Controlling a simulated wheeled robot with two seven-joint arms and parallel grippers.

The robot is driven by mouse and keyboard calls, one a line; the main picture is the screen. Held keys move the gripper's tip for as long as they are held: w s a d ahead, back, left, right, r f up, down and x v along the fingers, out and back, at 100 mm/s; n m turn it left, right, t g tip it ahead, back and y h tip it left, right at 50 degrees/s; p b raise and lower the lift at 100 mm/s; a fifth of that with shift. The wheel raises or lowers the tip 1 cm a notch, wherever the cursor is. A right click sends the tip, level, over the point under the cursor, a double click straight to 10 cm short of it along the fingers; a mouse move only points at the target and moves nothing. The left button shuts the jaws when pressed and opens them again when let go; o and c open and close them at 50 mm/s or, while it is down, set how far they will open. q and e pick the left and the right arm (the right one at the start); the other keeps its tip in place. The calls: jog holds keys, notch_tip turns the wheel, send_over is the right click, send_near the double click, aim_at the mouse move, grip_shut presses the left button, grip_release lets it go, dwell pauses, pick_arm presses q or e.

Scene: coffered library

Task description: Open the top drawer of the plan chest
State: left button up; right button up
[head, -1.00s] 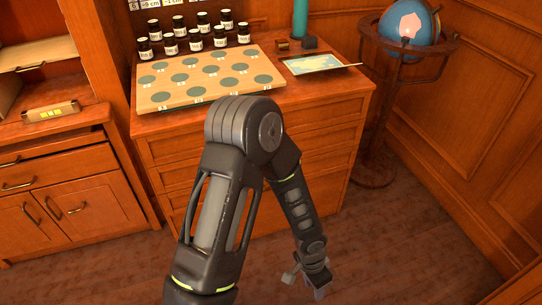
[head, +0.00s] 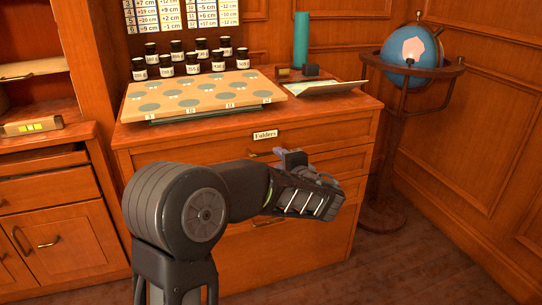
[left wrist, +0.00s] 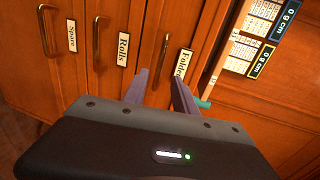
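The plan chest (head: 340,120) is a wooden chest of drawers. Its top drawer (head: 200,151) is labelled "Folders" (head: 265,135) and looks closed. The drawer's brass handle (head: 257,154) shows partly beside my left gripper (head: 289,156), which is in front of the chest. In the left wrist view the chest is turned sideways. There the top drawer's handle (left wrist: 164,50) stands ahead of the gap between my left gripper's fingers (left wrist: 160,85). The fingers are apart with nothing between them; whether they touch the drawer front I cannot tell. Lower drawers read "Rolls" (left wrist: 123,50) and "Spare" (left wrist: 71,35). My right gripper is out of view.
A globe (head: 411,48) on a stand is at right. A cabinet (head: 60,190) is at left.

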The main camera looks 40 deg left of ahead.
aim_at(272, 153)
pick_arm(q)
jog(key=shift+b+x, duration=0.6)
jog(key=shift+x, duration=3.3)
jog(key=shift+f, duration=0.1)
jog(key=shift+c, duration=0.3)
grip_shut()
